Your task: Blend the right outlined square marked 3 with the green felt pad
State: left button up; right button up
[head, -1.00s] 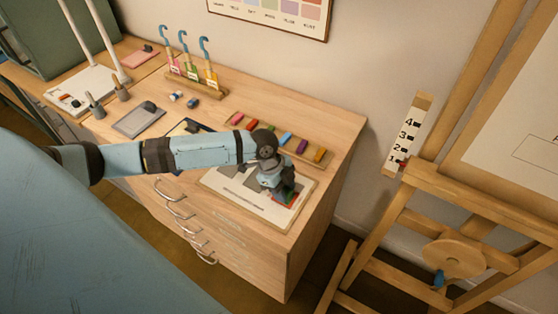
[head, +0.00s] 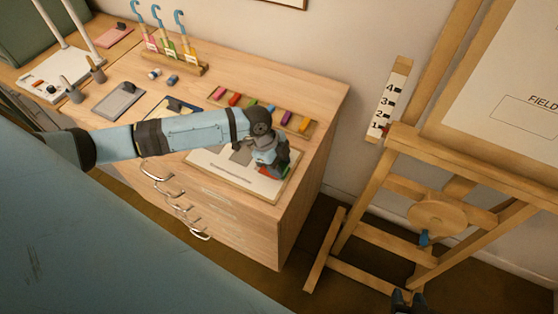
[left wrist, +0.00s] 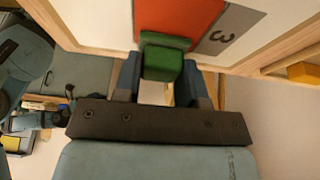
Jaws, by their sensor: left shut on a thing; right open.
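My left gripper (head: 271,168) is over the right end of the white board (head: 228,178) on the cabinet top. It is shut on the green felt pad (left wrist: 164,57), which sits between its fingers in the left wrist view. The pad overlaps the edge of a red-orange square (left wrist: 180,18), with a grey strip marked 3 (left wrist: 221,36) beside it. I cannot tell whether the pad presses on the square. In the head view the arm hides most of that square. My right gripper (head: 408,300) shows at the bottom edge, open and empty, away from the cabinet.
A tray of coloured sticks (head: 268,110) lies just behind the board. A rack with hooked tools (head: 175,62), a grey pad (head: 118,100) and small cups stand further left.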

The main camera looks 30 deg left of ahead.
pick_arm(q)
notch_tip(320, 180, up, 5)
jog(key=p, duration=0.4)
jog(key=shift+r+p, duration=0.35)
jog(key=shift+r, duration=0.5)
